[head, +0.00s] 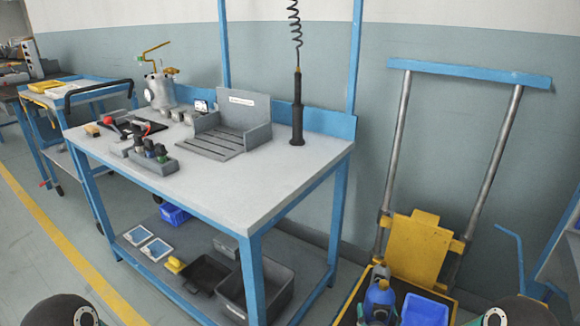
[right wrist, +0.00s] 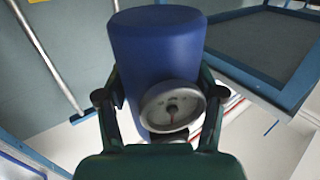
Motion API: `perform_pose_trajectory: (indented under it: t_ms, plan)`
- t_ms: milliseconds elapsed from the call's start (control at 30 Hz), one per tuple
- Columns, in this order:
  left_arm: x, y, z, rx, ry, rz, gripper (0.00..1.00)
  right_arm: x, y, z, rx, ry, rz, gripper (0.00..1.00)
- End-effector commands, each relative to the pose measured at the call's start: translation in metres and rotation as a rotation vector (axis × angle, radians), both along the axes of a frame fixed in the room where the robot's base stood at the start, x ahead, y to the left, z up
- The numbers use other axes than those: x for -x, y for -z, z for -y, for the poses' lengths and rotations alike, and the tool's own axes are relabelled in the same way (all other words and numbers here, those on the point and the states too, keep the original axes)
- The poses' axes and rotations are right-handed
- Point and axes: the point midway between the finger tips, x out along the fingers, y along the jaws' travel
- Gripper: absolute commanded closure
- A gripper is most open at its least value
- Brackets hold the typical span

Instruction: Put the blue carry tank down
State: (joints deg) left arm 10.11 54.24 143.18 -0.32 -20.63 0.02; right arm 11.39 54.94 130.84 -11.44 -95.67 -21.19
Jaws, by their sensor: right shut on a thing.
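The blue carry tank (right wrist: 155,45) fills the upper middle of the right wrist view. Its round, pale gauge (right wrist: 170,106) faces the camera. My right gripper (right wrist: 160,92) is shut on it, with a dark finger on each side near the gauge. In the head view, a blue tank with a grey top (head: 379,298) shows at the bottom, in front of the yellow trolley plate. Its lower part is obscured, and I cannot tell whether anything supports it. My left gripper is out of view.
The yellow trolley (head: 415,250) with its blue handle bar (head: 468,73) stands against the wall; a blue bin (head: 425,310) is at its base. The workbench (head: 255,185) is left of it, its front right corner bare. Its lower shelf holds grey bins (head: 262,295).

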Motion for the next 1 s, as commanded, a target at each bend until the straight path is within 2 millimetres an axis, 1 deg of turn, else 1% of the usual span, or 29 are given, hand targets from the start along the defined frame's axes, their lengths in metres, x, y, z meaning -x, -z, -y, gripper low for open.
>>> perform_pose_trajectory:
  t_ms: [33, 600, 700, 800, 900, 1000]
  plan:
    - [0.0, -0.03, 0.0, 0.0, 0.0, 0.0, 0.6, -0.001, -0.031, 0.0, 0.0, 0.0, 0.005, 0.94]
    - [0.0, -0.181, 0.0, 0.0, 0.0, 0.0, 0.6, -0.001, -0.183, 0.0, 0.001, 0.0, 0.005, 0.94]
    - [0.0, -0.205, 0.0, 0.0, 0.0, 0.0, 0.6, -0.001, -0.206, 0.0, 0.001, 0.0, 0.005, 0.94]
    - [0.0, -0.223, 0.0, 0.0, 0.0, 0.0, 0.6, -0.001, -0.224, 0.0, 0.001, 0.0, 0.004, 0.94]
    - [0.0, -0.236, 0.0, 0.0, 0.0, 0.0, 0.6, -0.001, -0.237, 0.0, 0.001, 0.0, 0.004, 0.94]
    - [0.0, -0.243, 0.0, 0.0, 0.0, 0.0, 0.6, -0.001, -0.244, 0.0, 0.001, 0.0, 0.004, 0.94]
